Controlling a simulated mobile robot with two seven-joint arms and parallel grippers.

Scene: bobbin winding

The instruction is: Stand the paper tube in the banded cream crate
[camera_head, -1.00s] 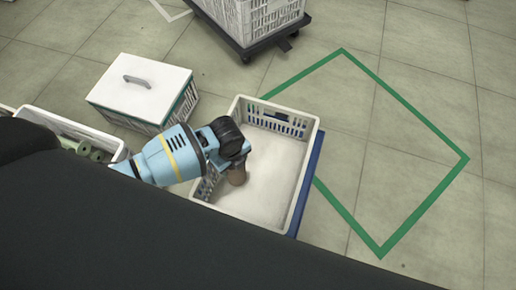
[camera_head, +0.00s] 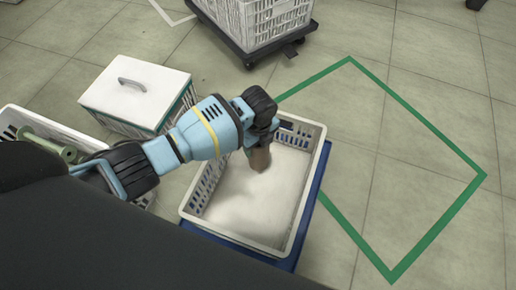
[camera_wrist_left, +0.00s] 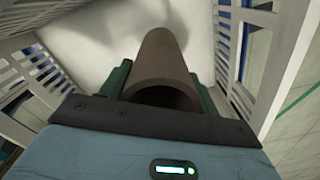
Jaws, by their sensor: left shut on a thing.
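The brown paper tube (camera_head: 260,160) is held between the green fingers of my left gripper (camera_head: 258,147). In the left wrist view the tube (camera_wrist_left: 165,62) points away from the gripper (camera_wrist_left: 160,88) towards the pale crate floor, its near end open and dark. The cream crate (camera_head: 187,204) has slotted walls with blue showing at them. The gripper and tube are over the far part of the crate's inside, near the far wall. The tube points down, and I cannot tell whether its lower end touches the floor. My right gripper is not in view.
The crate stands on a blue base (camera_head: 311,212). A white-lidded box (camera_head: 135,90) with a handle stands to the left. A white bin (camera_head: 62,127) holding green spools is at far left. A crate on a black dolly (camera_head: 262,50) stands behind. The green-outlined floor area at right is clear.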

